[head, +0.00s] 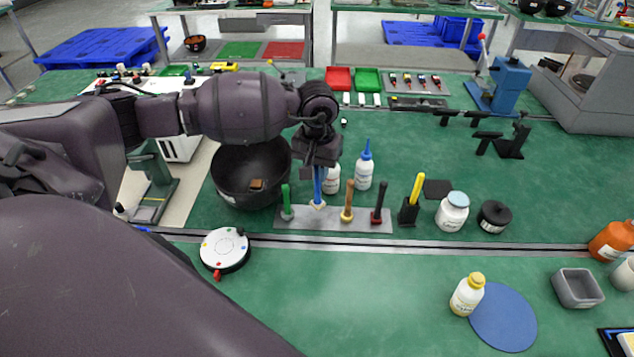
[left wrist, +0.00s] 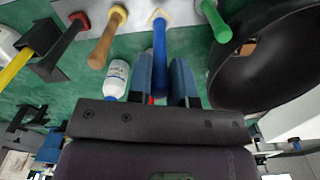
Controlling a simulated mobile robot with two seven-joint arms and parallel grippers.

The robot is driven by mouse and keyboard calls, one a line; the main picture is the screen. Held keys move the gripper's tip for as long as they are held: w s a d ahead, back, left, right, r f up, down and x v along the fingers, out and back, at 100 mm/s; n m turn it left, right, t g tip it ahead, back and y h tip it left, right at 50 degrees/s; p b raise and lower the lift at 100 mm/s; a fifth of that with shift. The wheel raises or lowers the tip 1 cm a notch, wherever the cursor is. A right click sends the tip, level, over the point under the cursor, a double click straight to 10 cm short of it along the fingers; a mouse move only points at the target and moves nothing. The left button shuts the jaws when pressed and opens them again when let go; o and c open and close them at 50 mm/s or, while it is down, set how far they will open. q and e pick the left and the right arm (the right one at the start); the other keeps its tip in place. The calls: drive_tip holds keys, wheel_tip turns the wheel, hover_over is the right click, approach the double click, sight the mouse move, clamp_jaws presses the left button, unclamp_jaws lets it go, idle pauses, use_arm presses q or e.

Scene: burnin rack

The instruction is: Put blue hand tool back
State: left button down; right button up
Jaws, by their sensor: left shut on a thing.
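The blue hand tool (head: 318,184) stands upright over the grey rack strip (head: 362,224), its lower end at a cream collar at the second place from the left. I cannot tell if it is fully seated. My left gripper (head: 319,170) points down from above and is shut on its upper part. In the left wrist view the blue handle (left wrist: 159,50) runs between the two fingers (left wrist: 163,75). A green tool (head: 286,202), an orange-brown tool (head: 347,202) and a dark red tool (head: 378,204) stand in the same strip. My right gripper is not in view.
A large black bowl (head: 235,195) stands close behind and left of the strip. White bottles with blue tops (head: 364,170) stand just behind it. A yellow tool in a black holder (head: 408,210) and a white jar (head: 452,212) are to the right. The front mat (head: 370,290) is mostly clear.

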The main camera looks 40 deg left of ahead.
sight(317, 199)
use_arm(q)
wheel_tip(317, 199, down, 4)
drive_tip(key=shift+r, duration=0.2)
drive_tip(key=shift+f, duration=0.45)
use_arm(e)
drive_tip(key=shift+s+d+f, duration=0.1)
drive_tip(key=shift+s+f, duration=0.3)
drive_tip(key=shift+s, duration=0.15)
use_arm(q)
drive_tip(key=shift+f, duration=0.1)
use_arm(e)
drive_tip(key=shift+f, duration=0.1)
